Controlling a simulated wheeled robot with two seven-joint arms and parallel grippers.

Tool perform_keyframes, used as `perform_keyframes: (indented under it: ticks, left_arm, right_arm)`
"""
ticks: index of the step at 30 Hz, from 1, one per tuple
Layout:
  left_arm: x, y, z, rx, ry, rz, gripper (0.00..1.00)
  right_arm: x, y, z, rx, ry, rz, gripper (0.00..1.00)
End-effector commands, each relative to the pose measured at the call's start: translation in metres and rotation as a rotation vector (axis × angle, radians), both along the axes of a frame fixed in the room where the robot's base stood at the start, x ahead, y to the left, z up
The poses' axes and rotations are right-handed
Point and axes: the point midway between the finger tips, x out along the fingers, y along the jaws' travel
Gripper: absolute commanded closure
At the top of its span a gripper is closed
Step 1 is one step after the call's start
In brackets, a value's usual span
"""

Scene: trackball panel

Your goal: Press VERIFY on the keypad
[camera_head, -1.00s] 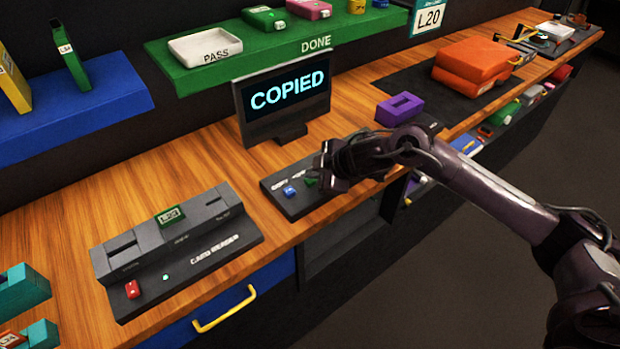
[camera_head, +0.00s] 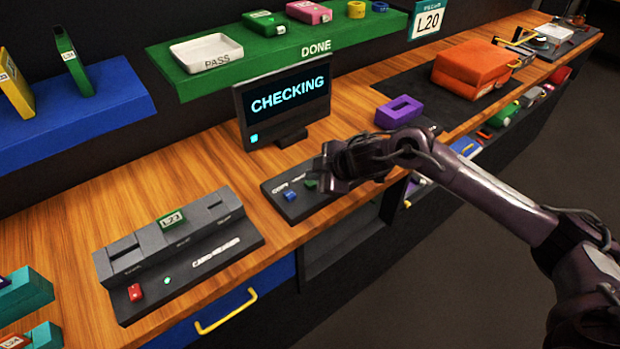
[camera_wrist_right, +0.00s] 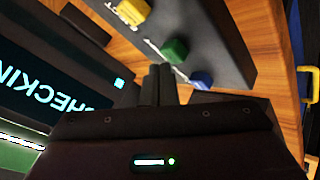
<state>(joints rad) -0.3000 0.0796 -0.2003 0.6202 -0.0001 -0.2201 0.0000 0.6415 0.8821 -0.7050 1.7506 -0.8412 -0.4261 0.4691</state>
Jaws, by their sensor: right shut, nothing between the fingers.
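The keypad (camera_head: 300,203) is a dark panel on the wooden bench, with a blue button (camera_head: 290,194) and a green button (camera_head: 310,184). In the right wrist view the blue button (camera_wrist_right: 202,80), green button (camera_wrist_right: 175,50) and a yellow button (camera_wrist_right: 133,12) stand in a row. Their labels are mostly hidden or too small to read. My right gripper (camera_head: 326,172) is shut and empty over the keypad. In the right wrist view its fingertips (camera_wrist_right: 160,72) are close to the green button; I cannot tell whether they touch. The monitor (camera_head: 284,103) reads CHECKING. My left gripper is not in view.
A grey card reader (camera_head: 195,255) with a green L23 card (camera_head: 171,218) and a red button stands at the left. A purple block (camera_head: 398,111) and orange case (camera_head: 470,66) lie to the right. A green shelf (camera_head: 200,87) hangs behind the monitor.

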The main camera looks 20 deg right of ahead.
Motion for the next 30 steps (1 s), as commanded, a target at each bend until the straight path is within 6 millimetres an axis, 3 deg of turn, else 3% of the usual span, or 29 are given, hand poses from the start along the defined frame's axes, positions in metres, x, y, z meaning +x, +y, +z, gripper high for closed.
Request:
perform_keyframes:
  ticks: [14,30]
  left_arm:
    - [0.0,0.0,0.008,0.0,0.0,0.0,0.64]
    - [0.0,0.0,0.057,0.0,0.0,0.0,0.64]
  right_arm:
    - [0.0,0.0,0.008,0.001,-0.001,0.0,1.0]
    - [0.0,0.0,0.057,0.001,0.0,0.001,1.0]
